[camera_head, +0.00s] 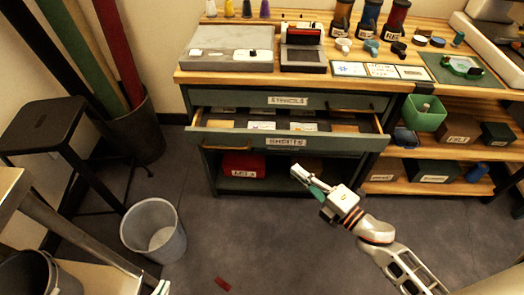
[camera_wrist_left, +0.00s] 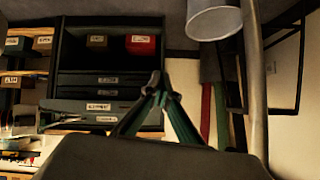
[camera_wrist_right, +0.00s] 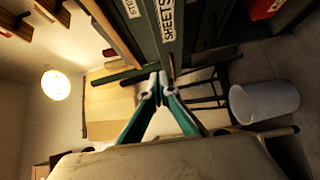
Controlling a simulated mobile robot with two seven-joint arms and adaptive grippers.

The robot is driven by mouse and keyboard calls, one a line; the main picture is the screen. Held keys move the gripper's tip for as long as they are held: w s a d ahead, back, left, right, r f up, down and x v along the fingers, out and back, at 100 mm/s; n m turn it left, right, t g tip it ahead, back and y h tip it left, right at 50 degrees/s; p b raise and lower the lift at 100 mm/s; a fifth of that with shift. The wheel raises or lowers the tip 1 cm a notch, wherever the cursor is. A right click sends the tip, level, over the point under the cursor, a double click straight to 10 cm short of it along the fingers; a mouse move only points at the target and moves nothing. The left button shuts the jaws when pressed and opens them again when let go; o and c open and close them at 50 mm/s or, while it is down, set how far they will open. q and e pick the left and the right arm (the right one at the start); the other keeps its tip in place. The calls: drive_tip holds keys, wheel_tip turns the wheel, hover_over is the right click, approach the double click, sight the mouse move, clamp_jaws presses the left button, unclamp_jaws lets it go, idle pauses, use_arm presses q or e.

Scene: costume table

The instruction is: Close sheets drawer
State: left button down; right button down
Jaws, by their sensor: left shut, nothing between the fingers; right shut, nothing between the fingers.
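The sheets drawer (camera_head: 240,137) is pulled out of the green cabinet, and its compartments with sheets and cards show from above. Its front bears the "SHEETS" label and also shows in the right wrist view (camera_wrist_right: 167,22). My right gripper (camera_head: 297,170) is shut and empty, just in front of and below the drawer front, right of its middle. Its fingertips also show in the right wrist view (camera_wrist_right: 160,78); I cannot tell whether they touch the drawer. My left gripper (camera_head: 162,287) is shut and empty at the bottom left, far from the drawer; its fingers show in the left wrist view (camera_wrist_left: 160,85).
The stencils drawer (camera_head: 350,103) above looks shut. A red box (camera_head: 243,164) sits on the shelf below. A grey bin (camera_head: 153,230) and a black stool (camera_head: 45,125) stand at left. A small red piece (camera_head: 222,284) lies on the floor. The floor before the cabinet is otherwise clear.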

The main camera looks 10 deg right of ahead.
approach(266, 134)
drive_tip(key=s+a+x, duration=0.1)
drive_tip(key=x, duration=0.4)
drive_tip(key=shift+w+d+f+b, duration=0.1)
drive_tip(key=shift+w+d+b, duration=0.1)
drive_tip(key=shift+w, duration=0.15)
drive_tip(key=shift+w+d+f+b, duration=0.1)
drive_tip(key=shift+w+b, duration=0.1)
drive_tip(key=shift+w, duration=0.15)
use_arm(q)
drive_tip(key=shift+w+d+r, duration=0.1)
drive_tip(key=shift+w+d, duration=0.05)
use_arm(e)
drive_tip(key=shift+w+r, duration=0.1)
drive_tip(key=shift+w, duration=0.05)
use_arm(q)
drive_tip(key=shift+w+r, duration=0.1)
drive_tip(key=shift+w, duration=0.05)
